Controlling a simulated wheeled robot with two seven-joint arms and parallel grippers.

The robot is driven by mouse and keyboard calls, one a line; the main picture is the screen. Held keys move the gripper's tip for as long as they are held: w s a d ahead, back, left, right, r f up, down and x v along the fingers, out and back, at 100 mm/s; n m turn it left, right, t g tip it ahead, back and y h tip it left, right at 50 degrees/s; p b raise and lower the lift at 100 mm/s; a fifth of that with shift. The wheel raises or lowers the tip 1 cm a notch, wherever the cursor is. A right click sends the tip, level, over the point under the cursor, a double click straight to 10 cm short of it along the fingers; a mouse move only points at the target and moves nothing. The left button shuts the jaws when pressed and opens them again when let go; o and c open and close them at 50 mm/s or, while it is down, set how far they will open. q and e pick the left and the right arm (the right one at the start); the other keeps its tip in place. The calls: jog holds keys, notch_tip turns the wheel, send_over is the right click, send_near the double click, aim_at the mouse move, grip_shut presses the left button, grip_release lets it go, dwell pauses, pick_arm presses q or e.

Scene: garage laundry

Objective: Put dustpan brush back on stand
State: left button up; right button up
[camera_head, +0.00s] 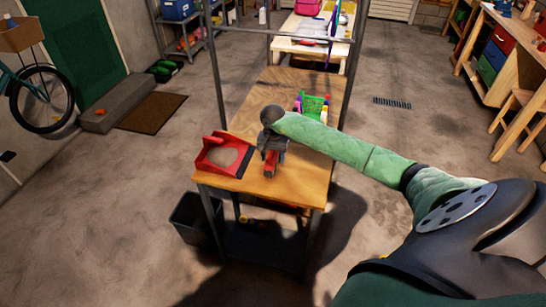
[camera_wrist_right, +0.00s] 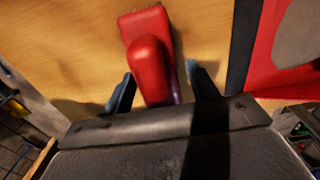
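The red brush (camera_head: 269,165) lies on the wooden table, partly hidden under my right gripper (camera_head: 273,152). In the right wrist view the brush (camera_wrist_right: 150,50) has a rounded red handle pointing towards the gripper. The two dark fingers of my right gripper (camera_wrist_right: 160,74) are apart, one on each side of the handle, with gaps showing. A red dustpan (camera_head: 214,163) with a grey inside and dark front edge lies left of the brush; its edge also shows in the right wrist view (camera_wrist_right: 268,55). I cannot make out a separate stand. My left gripper is out of view.
The wooden table (camera_head: 304,183) has a metal frame with uprights and a top bar. A small colourful toy cart (camera_head: 313,106) stands behind my right forearm. A dark bin (camera_head: 192,219) is on the floor at the table's left.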

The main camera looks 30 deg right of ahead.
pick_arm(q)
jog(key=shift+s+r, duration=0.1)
pick_arm(e)
jog(key=shift+r, duration=0.1)
jog(key=shift+w+r, duration=0.1)
jog(key=shift+r, duration=0.35)
notch_tip(320, 180, up, 4)
jog(key=b, duration=0.3)
notch_tip(320, 180, up, 6)
jog(key=shift+f+b, duration=0.1)
jog(key=shift+b, duration=1.15)
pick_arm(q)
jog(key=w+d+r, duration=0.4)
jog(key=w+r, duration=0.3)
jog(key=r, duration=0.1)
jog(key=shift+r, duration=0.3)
pick_arm(e)
jog(key=shift+r, duration=0.7)
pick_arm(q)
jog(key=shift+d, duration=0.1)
